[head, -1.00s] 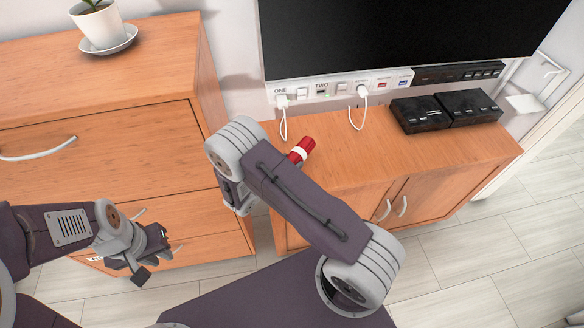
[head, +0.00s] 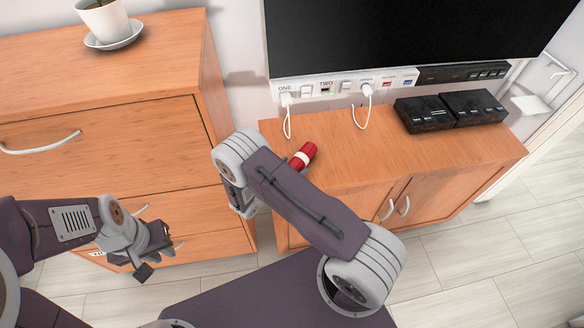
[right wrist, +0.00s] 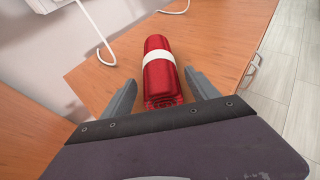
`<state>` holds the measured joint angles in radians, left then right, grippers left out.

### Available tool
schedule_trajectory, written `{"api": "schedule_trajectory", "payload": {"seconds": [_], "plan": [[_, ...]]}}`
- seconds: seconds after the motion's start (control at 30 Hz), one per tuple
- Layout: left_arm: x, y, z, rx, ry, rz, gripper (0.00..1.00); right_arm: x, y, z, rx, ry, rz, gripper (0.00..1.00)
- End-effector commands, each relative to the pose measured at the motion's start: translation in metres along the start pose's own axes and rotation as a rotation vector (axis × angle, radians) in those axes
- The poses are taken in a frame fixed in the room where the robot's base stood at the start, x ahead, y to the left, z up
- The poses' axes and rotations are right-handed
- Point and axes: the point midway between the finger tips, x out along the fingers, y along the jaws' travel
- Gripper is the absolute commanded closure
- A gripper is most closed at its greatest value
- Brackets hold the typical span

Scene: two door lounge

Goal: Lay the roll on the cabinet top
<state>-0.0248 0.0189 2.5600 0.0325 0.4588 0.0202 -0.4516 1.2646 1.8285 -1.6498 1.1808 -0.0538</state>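The roll (head: 303,156) is red with a white band. It lies on the front left part of the cabinet top (head: 400,155), below the television. In the right wrist view the roll (right wrist: 163,72) lies lengthwise between the two grey fingers of my right gripper (right wrist: 160,78). A gap shows on each side of it, so the gripper is open around it. In the head view my right arm hides that gripper and part of the cabinet's left edge. My left gripper (head: 150,250) hangs in front of the drawers at the left, with nothing seen in it.
Two black boxes (head: 450,110) stand at the right of the cabinet top. White plugs with cords (head: 366,92) hang from the wall strip behind. A taller drawer unit (head: 100,130) with a potted plant (head: 103,20) stands at the left. The middle of the cabinet top is clear.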

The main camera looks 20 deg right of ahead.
Motion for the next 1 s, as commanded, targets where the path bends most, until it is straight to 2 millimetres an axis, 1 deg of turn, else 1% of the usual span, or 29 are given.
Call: {"api": "schedule_trajectory", "payload": {"seconds": [0.17, 0.23, 0.27, 0.37, 0.5, 0.6, 0.7, 0.83, 1.0], "plan": [[-0.001, 0.000, 0.000, 0.000, 0.000, 0.000, 0.79, 0.000, 0.000, 0.001, 0.000, 0.000, 0.000, 0.31], [-0.006, 0.000, -0.001, 0.000, 0.000, 0.000, 0.79, -0.002, 0.000, 0.006, 0.000, 0.000, 0.000, 0.31], [-0.004, 0.000, 0.000, 0.000, 0.000, 0.000, 0.79, -0.005, 0.001, 0.004, 0.000, 0.000, 0.002, 0.31], [-0.001, 0.000, 0.000, 0.000, 0.000, 0.000, 0.79, -0.025, 0.002, 0.003, -0.001, 0.000, 0.006, 0.31], [0.001, 0.000, 0.000, 0.000, 0.000, 0.000, 0.79, -0.063, 0.002, 0.002, -0.001, 0.000, 0.008, 0.31], [0.002, 0.000, 0.000, 0.000, 0.000, 0.000, 0.79, -0.087, 0.002, 0.003, 0.000, 0.000, 0.007, 0.31], [0.003, 0.000, 0.000, 0.000, 0.000, 0.000, 0.79, -0.106, 0.001, 0.003, 0.000, 0.000, 0.005, 0.31], [0.003, 0.000, 0.000, 0.000, 0.000, 0.000, 0.79, -0.119, 0.000, 0.003, -0.001, 0.000, 0.001, 0.31], [0.003, 0.000, 0.000, 0.000, 0.000, 0.000, 0.79, -0.121, -0.003, 0.005, 0.011, 0.008, -0.014, 0.31]]}}
